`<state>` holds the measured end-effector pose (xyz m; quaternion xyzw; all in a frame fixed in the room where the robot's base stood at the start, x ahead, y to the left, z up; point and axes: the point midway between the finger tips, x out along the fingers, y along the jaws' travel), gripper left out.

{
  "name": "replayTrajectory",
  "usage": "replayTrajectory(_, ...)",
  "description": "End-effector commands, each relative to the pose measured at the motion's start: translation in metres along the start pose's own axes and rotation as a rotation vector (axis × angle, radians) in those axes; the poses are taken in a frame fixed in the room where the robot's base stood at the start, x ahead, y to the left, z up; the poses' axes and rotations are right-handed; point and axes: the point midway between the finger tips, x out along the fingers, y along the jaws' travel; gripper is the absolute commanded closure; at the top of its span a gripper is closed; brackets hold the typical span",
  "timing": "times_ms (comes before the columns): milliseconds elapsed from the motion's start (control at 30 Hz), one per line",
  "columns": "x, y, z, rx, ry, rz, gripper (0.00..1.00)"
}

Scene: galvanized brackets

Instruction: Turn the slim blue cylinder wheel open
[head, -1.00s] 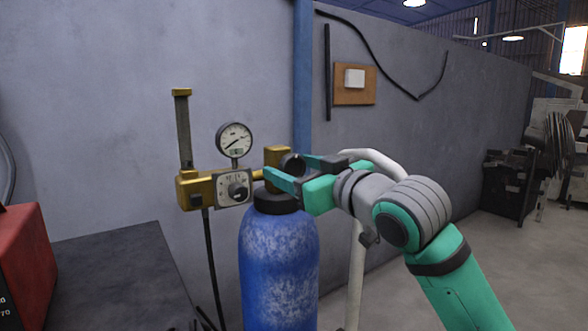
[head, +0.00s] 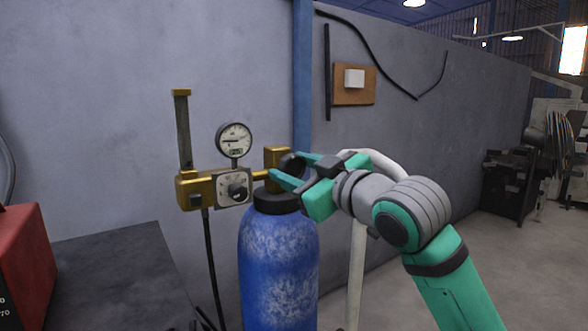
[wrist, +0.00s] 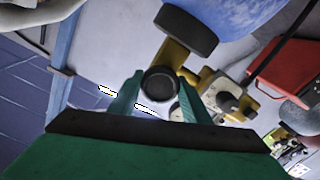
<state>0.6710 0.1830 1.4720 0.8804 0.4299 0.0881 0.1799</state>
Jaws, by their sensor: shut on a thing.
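The slim blue cylinder (head: 278,265) stands upright, with a dark collar and a brass valve (head: 276,157) on top. Its small black wheel (head: 291,163) sits on the valve's right side. My gripper (head: 293,169) reaches in from the right and is shut on the wheel. In the wrist view, the round black wheel (wrist: 160,83) lies between the two green fingers, and the cylinder (wrist: 228,18) shows above it. The fingers hide part of the wheel in the head view.
A brass regulator (head: 200,190) with a black knob and a round gauge (head: 234,140) stands left of the valve. A dark table (head: 105,270) with a red box (head: 25,265) is at the left. A white pole (head: 356,270) stands behind my arm; a grey wall is behind.

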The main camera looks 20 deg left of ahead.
Motion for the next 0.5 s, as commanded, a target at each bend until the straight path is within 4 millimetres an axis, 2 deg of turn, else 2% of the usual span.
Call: replayTrajectory(500,0.0002,0.0003,0.0009,-0.487,-0.002,0.000,0.79)
